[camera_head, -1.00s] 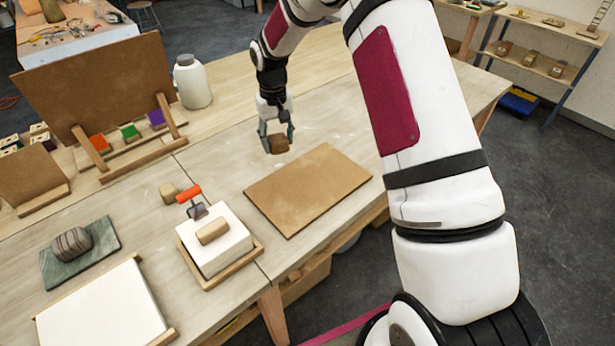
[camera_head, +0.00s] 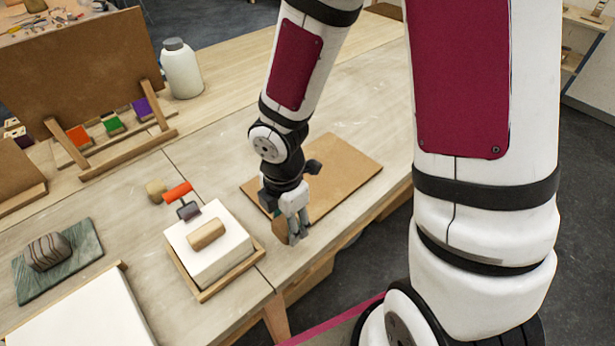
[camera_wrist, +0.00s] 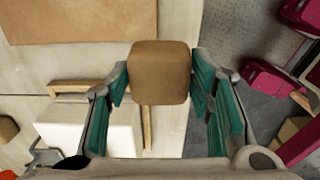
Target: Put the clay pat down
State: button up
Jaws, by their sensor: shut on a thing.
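The clay pat, a small brown block with rounded corners, is between the green-padded fingers of my gripper (camera_wrist: 161,84) in the wrist view (camera_wrist: 159,70). My gripper (camera_head: 287,230) is shut on it. In the head view the clay pat (camera_head: 278,228) is mostly hidden behind the fingers. The gripper is above the front side of the table, by the near left edge of a flat brown board (camera_head: 345,170). This board (camera_wrist: 70,20) is at the upper left in the wrist view, apart from the clay pat. The height above the table is hard to tell.
Left of my gripper, a white block (camera_head: 190,260) in a wooden frame carries a tan clay roll (camera_head: 206,234). A red-handled roller (camera_head: 177,192) and a tan lump (camera_head: 155,191) are behind it. A striped lump (camera_head: 48,251) sits on a green slab (camera_head: 85,245). The brown board is bare.

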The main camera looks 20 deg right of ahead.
jog(key=w+d, duration=0.2)
jog(key=w, duration=0.2)
jog(key=w+d+f, duration=0.1)
jog(key=w+d, duration=0.1)
jog(key=w, duration=0.3)
jog(key=w+d+p, duration=0.1)
jog(key=w+d, duration=0.1)
jog(key=w, duration=0.3)
jog(key=shift+d+f, duration=0.15)
jog(key=shift+f, duration=0.15)
jog(key=shift+d+f+p, duration=0.1)
jog(key=shift+f+p, duration=0.2)
jog(key=shift+f, duration=1.4)
jog(key=shift+f, duration=0.1)
jog(key=o, duration=1.4)
